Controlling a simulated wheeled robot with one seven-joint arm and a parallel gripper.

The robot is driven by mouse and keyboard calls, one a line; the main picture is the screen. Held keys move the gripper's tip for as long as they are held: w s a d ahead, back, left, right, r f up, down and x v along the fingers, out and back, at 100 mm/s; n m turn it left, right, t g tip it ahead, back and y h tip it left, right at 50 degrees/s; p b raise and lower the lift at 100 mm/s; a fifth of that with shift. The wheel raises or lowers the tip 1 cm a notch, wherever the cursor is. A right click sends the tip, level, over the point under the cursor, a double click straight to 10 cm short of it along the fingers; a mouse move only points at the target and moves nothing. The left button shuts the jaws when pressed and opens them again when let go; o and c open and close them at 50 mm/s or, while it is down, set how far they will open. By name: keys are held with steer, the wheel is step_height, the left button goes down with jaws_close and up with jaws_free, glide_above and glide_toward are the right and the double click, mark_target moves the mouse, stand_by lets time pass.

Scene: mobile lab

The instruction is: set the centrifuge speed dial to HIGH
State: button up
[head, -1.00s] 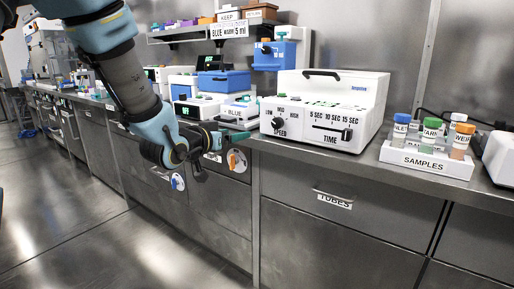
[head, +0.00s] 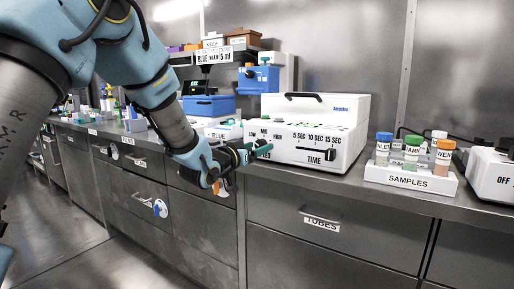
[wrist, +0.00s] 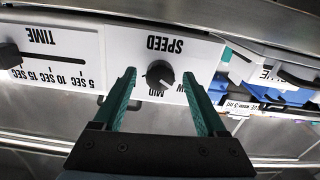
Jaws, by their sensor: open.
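The centrifuge (head: 345,115) is a white box on the counter with a speed panel and a time slider (head: 329,155). Its round black speed dial (wrist: 160,75) shows in the wrist view, upside down, under the word SPEED. A light mark on the dial points to the lower right there, roughly between MID and LOW. The HIGH label is hidden there by the left finger. My gripper (head: 262,149) is open in front of the panel, its green fingers on either side of the dial in the wrist view. Contact cannot be told. In the head view my gripper hides the dial.
A SAMPLES rack (head: 412,181) with capped tubes stands right of the centrifuge, and a white device (head: 492,172) beyond it. A blue box (head: 208,105) stands to the left. Drawers, including TUBES (head: 320,222), lie below the counter edge.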

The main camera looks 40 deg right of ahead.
steer(key=shift+d, duration=0.2)
steer(key=shift+w, duration=0.1)
jaws_close()
stand_by(0.5)
